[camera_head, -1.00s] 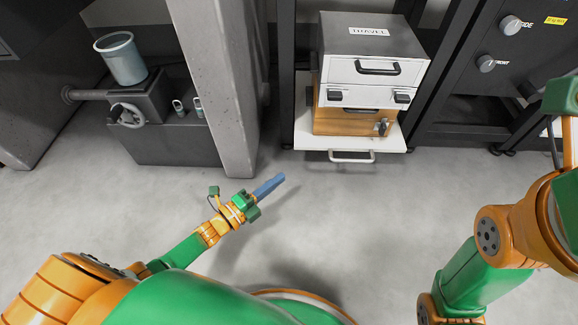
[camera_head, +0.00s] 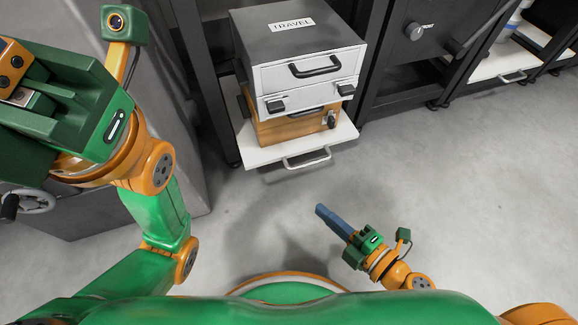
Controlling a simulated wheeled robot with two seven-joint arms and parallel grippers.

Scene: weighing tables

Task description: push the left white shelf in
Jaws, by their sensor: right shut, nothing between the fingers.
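The left white shelf (camera_head: 266,156) sticks out from the dark rack, low down near the middle of the camera_head view. Its grey bar handle (camera_head: 308,160) is on the front edge. A wooden box (camera_head: 285,130) stands on it, with a grey and white case labelled TRAVEL (camera_head: 300,45) on top. My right gripper (camera_head: 320,209) is shut and empty, with its blue fingers pointing toward the shelf, apart from the handle. My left gripper (camera_head: 60,110) is large and close at the upper left; its fingertips do not show.
Another white shelf (camera_head: 490,68) with a handle is in the rack at the right. A dark cabinet with a round knob (camera_head: 414,32) stands between. A grey pillar and a handwheel (camera_head: 35,200) are at the left, partly behind my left arm. Grey floor in front is clear.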

